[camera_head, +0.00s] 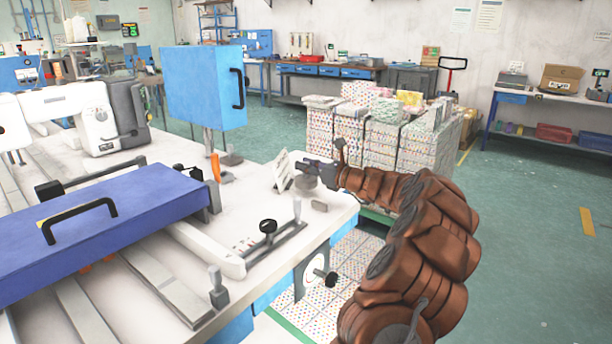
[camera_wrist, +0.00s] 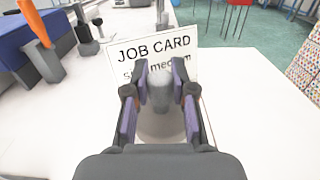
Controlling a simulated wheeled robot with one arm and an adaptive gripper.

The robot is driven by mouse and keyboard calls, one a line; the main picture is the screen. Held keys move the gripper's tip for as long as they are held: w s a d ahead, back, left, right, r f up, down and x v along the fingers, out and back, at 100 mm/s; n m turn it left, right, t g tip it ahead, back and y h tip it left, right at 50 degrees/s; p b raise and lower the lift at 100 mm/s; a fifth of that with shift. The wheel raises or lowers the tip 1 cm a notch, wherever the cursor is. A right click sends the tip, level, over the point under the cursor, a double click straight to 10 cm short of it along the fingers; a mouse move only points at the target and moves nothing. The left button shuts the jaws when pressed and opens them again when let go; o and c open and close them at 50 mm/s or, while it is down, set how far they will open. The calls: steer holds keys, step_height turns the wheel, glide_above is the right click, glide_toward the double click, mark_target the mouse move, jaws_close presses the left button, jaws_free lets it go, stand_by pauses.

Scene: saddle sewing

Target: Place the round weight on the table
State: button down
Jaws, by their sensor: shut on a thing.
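The round weight (camera_wrist: 160,125) is a grey disc with an upright knob, seen in the wrist view between my fingers. My gripper (camera_wrist: 160,84) is shut on its knob from above. In the head view, my gripper (camera_head: 318,170) is over the white table (camera_head: 262,185) near its right corner. The weight also shows there as a dark grey disc (camera_head: 306,183) under the fingers, upright and close to the tabletop. I cannot tell whether its base touches the table. A white job card (camera_wrist: 185,62) stands tilted right behind the weight.
A black-knobbed clamp (camera_head: 268,227) and an orange-handled tool (camera_head: 216,167) are to the left. A blue box (camera_head: 205,85) stands behind. Bare tabletop lies right of the card.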

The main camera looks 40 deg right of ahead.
steer(key=shift+f, duration=1.25)
steer(key=shift+f, duration=0.1)
steer(key=c, duration=1)
jaws_free()
steer(key=shift+f, duration=0.1)
steer(key=shift+o, duration=0.2)
steer(key=shift+s, duration=0.15)
steer(key=v, duration=1.1)
steer(key=shift+s+d, duration=0.15)
steer(key=shift+s, duration=0.25)
